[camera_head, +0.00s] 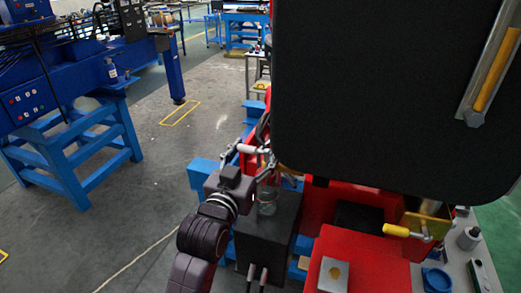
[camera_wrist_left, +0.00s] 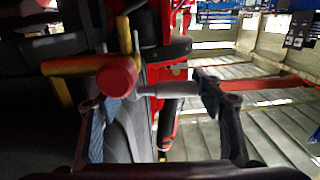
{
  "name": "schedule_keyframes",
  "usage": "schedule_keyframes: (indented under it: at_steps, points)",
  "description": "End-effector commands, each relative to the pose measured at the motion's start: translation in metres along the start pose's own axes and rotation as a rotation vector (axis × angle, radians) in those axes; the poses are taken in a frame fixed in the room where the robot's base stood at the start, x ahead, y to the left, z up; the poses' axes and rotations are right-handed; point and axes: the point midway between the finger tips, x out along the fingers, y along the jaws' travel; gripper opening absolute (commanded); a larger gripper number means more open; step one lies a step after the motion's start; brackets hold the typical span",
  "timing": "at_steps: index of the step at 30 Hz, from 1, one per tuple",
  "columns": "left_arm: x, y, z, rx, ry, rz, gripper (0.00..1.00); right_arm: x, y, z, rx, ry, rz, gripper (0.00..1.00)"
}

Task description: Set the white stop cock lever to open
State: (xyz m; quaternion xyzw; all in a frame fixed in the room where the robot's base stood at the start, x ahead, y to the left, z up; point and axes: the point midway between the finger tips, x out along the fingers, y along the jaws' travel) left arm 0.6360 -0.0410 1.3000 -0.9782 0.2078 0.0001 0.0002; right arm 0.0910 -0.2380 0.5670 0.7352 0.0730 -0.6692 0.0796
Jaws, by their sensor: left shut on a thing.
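The white stop cock lever (camera_wrist_left: 174,89) shows in the left wrist view as a pale grey-white bar lying across the picture. Its left end is by a round red knob-like end (camera_wrist_left: 117,76) in front of a yellow pipe (camera_wrist_left: 75,66). My left gripper (camera_wrist_left: 160,103) has one finger on each side, with the bar spanning between the fingertips; it is shut on the lever. In the head view my left gripper (camera_head: 258,160) is at the red machine's left side, above a dark box. The lever is too small to tell clearly there. My right gripper is not in view.
A large black panel (camera_head: 390,90) fills the upper right of the head view, close to the gripper. A dark box (camera_head: 265,238) and a clear jar (camera_head: 267,198) sit just below the gripper. A yellow-handled lever (camera_head: 397,230) is at right. Open floor (camera_head: 130,215) lies left.

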Motion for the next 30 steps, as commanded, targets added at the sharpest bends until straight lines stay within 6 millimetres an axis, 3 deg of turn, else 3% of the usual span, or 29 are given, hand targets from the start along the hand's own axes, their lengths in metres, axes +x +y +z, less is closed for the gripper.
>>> schedule_keyframes:
  at_steps: [14, 15, 19, 30]
  points:
    - [-0.0005, -0.0002, 0.0003, 0.000, 0.000, -0.004, 0.18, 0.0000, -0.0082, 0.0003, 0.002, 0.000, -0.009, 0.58]
    - [-0.0005, -0.0003, 0.0003, 0.000, 0.000, -0.004, 0.66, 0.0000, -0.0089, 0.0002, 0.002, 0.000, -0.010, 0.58]
    - [-0.0005, -0.0005, 0.0003, 0.000, 0.000, -0.004, 0.80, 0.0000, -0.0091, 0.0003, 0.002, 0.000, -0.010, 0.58]
    - [-0.0047, -0.0010, 0.0004, 0.000, 0.000, -0.005, 0.80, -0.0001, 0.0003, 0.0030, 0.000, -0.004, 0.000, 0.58]
